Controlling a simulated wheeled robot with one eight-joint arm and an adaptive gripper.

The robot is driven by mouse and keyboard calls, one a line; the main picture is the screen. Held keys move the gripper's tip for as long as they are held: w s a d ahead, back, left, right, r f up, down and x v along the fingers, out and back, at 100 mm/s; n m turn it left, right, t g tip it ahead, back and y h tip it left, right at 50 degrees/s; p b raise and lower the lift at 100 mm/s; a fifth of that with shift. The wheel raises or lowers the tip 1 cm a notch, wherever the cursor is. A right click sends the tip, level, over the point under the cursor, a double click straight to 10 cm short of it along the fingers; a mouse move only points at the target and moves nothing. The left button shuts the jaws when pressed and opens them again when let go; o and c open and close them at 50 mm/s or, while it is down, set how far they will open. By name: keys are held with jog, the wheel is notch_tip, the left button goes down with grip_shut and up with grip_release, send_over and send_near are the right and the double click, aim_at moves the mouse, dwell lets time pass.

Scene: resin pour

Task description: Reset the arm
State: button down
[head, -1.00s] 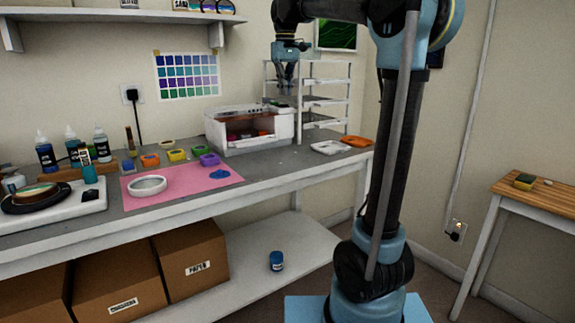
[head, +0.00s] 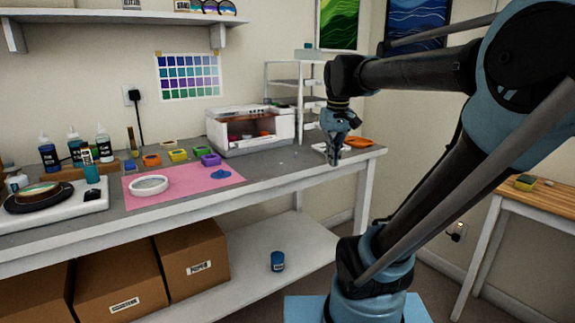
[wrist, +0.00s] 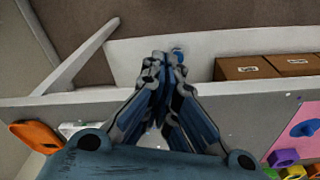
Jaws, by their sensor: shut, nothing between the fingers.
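My gripper (head: 335,160) hangs fingers down at the right end of the workbench (head: 280,163), by its front edge, in front of the white tray and the orange tray (head: 358,142). It is shut and empty. In the wrist view my gripper (wrist: 165,62) has its fingertips together, seen against the bench's front edge and the lower shelf (wrist: 225,42). My arm reaches in from the right in the head view, bent at the elbow.
A white oven-like box (head: 250,130) and a shelf rack (head: 283,76) stand behind. A pink mat (head: 205,182) holds a white ring-shaped mould (head: 149,186). A blue jar (head: 278,261) stands on the lower shelf. A wooden side table (head: 535,203) is at the right.

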jog(key=s+d+f+m, duration=0.1)
jog(key=s+d+f, duration=0.1)
jog(key=s+f, duration=0.4)
jog(key=s+d+f+m, duration=0.1)
jog(key=s+d+f, duration=0.2)
jog(key=s+f, duration=0.4)
notch_tip(320, 180, down, 7)
jog(key=shift+s+f+m+t, duration=0.1)
jog(key=shift+s+m+t, duration=0.05)
jog(key=shift+m+t, duration=0.2)
jog(key=shift+w+f, duration=0.15)
jog(key=shift+w, duration=0.35)
